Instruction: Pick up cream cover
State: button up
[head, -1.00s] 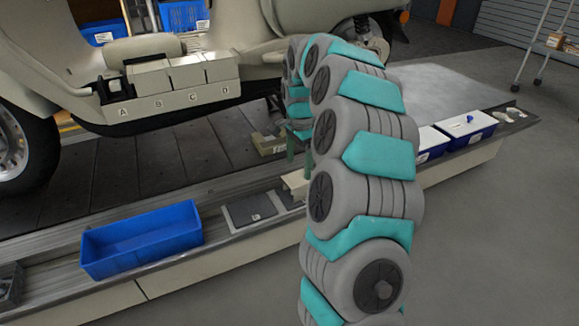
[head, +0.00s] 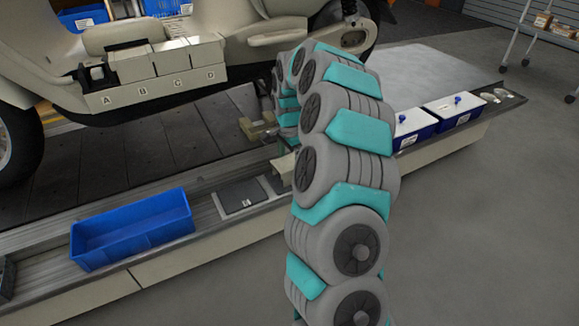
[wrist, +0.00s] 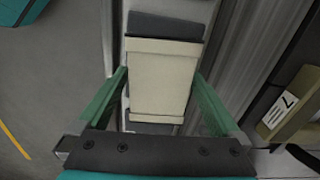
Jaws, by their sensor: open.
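A cream cover (wrist: 163,78) fills the middle of the wrist view, a pale block with a rim along its far edge. In the head view only a bit of the cream cover (head: 284,164) shows on the conveyor's side ledge; my arm hides the rest. My gripper (wrist: 160,73) is open, with one green finger on each side of the cover. A gap shows beside each finger, and I cannot tell the height difference. In the head view the fingers are mostly hidden behind my arm.
Dark grey pads (head: 242,196) lie on the ledge beside the cover. A blue bin (head: 133,229) stands further left; lidded blue boxes (head: 413,128) stand to the right. A scooter body with lettered compartments (head: 160,75) stands behind. A labelled block (wrist: 283,108) lies right of the gripper.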

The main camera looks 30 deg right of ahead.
jog(key=shift+c, duration=0.4)
jog(key=c, duration=1.1)
jog(key=shift+c, duration=0.2)
